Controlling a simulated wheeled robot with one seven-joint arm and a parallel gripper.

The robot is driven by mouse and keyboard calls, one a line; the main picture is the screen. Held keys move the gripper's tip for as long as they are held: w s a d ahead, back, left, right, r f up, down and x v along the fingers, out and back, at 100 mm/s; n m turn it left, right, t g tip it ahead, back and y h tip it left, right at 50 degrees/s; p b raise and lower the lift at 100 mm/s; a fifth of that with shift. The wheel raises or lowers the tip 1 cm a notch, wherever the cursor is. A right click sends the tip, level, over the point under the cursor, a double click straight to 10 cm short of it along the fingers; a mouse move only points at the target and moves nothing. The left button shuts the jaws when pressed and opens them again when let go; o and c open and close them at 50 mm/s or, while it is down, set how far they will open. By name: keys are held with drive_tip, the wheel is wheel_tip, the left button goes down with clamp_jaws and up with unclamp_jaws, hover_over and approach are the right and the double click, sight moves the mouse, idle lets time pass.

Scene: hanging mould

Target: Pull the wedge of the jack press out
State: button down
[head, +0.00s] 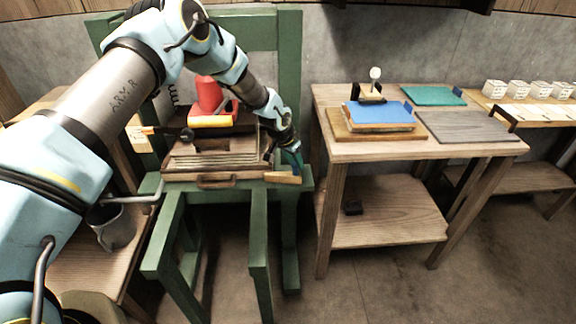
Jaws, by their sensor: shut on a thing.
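The jack press is a green frame (291,75) with a red jack (209,95) standing over a stack of wooden boards (215,160). A pale tan wooden wedge (283,178) shows at the front right of the stack, low beside its right corner. My gripper (289,165) reaches down from above at that corner and is shut on the wedge. The fingertips are small and partly merge with the wedge and the dark parts behind. Whether the wedge's inner end still touches the stack cannot be told.
A wooden table (440,150) stands to the right, with a blue-topped stack (380,114), a grey board (465,127) and a green sheet (434,96). A grey mug (112,228) is at lower left. Open floor lies between the press and the table.

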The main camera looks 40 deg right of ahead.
drive_tip(key=s+d+b, duration=0.2)
drive_tip(key=d, duration=0.1)
drive_tip(key=shift+s+d+f, duration=0.1)
drive_tip(key=shift+s+f, duration=0.05)
drive_tip(key=shift+s, duration=0.1)
drive_tip(key=shift+s+d+r, duration=0.15)
drive_tip(key=shift+s+r, duration=0.05)
drive_tip(key=shift+r, duration=0.05)
drive_tip(key=shift+c, duration=2.3)
unclamp_jaws()
drive_tip(key=b+v, duration=0.3)
drive_tip(key=v, duration=0.7)
drive_tip(key=shift+r, duration=0.3)
drive_tip(key=shift+s, duration=0.15)
